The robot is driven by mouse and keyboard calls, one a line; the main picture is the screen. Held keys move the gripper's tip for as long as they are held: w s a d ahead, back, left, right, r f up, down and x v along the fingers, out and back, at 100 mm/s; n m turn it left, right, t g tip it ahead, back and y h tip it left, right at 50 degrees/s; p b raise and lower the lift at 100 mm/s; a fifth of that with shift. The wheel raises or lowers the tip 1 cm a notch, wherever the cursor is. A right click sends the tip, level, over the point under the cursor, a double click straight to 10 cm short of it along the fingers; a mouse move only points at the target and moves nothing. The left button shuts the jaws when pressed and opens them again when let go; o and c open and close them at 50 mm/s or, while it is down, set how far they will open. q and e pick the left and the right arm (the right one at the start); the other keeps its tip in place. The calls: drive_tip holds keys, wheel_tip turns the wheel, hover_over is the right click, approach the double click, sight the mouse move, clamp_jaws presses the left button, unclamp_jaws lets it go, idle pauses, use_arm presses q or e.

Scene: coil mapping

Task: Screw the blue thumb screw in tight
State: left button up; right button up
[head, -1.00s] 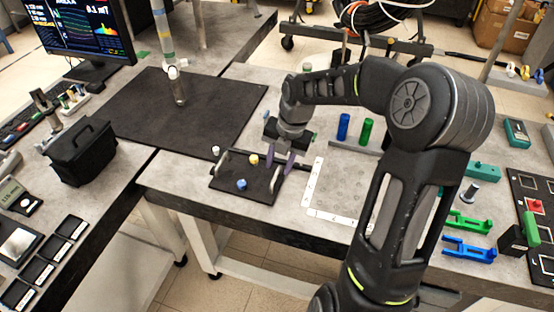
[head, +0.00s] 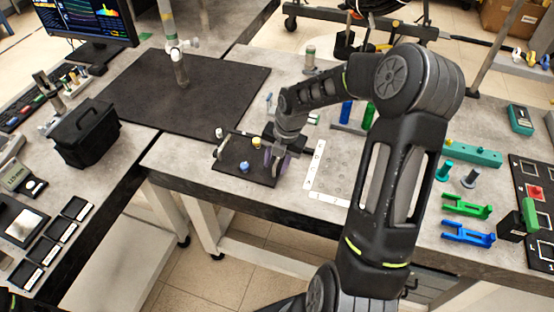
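The blue thumb screw (head: 244,166) stands on a dark plate (head: 232,172) near the front edge of the middle table. A yellow thumb screw (head: 257,142) and a white one (head: 219,133) are behind it on the same plate. My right gripper (head: 274,161) points down over the right side of the plate, to the right of the blue screw and apart from it. Its purple fingers look spread, with nothing seen between them. How far the blue screw is sunk into the plate is too small to tell. My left gripper is not in view.
A white-edged board (head: 325,170) lies just right of the plate, partly behind my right arm. Blue and green holders (head: 468,234) stand farther right. A large dark mat (head: 190,95) lies at the back left, with a black case (head: 84,134) left of it.

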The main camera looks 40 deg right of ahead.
drive_tip(key=shift+c, duration=0.5)
clamp_jaws()
drive_tip(key=shift+w+d+r, duration=0.1)
drive_tip(key=shift+w+r, duration=0.1)
drive_tip(key=shift+w, duration=0.4)
idle(1.4)
drive_tip(key=shift+c, duration=0.2)
unclamp_jaws()
drive_tip(key=shift+w+f, duration=0.1)
drive_tip(key=shift+o, duration=0.9)
